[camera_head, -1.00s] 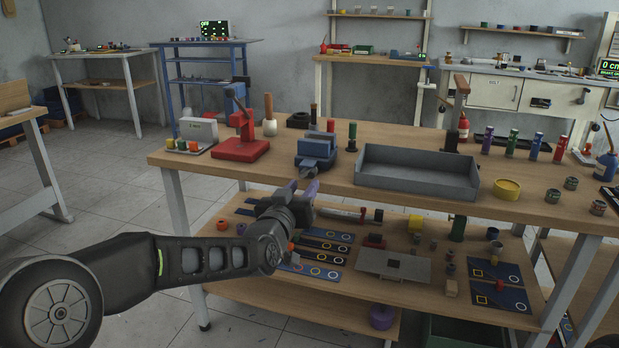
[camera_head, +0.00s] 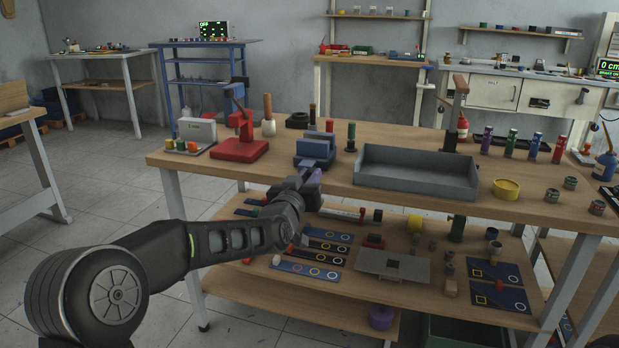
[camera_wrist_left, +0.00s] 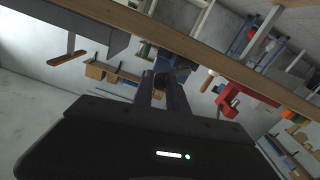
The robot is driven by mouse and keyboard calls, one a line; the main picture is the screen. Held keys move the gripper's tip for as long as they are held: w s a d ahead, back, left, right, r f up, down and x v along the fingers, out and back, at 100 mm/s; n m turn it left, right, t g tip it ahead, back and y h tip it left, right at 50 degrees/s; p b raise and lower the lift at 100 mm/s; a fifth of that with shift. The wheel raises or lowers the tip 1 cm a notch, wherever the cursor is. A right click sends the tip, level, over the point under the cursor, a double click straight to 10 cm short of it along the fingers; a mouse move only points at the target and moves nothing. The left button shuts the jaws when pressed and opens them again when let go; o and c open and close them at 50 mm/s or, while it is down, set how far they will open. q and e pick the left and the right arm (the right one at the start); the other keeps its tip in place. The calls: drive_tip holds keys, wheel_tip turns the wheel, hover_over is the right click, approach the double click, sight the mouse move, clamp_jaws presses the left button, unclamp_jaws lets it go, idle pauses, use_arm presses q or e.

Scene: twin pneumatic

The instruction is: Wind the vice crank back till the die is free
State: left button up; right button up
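The blue vice (camera_head: 315,148) stands near the front edge of the wooden bench. My left gripper (camera_head: 303,179) is right in front of it, fingers pointing at its front. The crank is hidden or too small to make out. In the left wrist view, the two dark fingers of my left gripper (camera_wrist_left: 160,90) stand apart with a dark part between their tips; contact cannot be told. The blue vice (camera_wrist_left: 176,66) shows beyond them. A small red piece (camera_head: 330,125) shows at the vice's back; I cannot tell whether it is the die. My right gripper is out of view.
A grey tray (camera_head: 415,178) stands right of the vice. A red press (camera_head: 240,145) and a wooden-handled tool (camera_head: 268,125) stand to its left.

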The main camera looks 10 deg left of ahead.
use_arm(q)
clamp_jaws()
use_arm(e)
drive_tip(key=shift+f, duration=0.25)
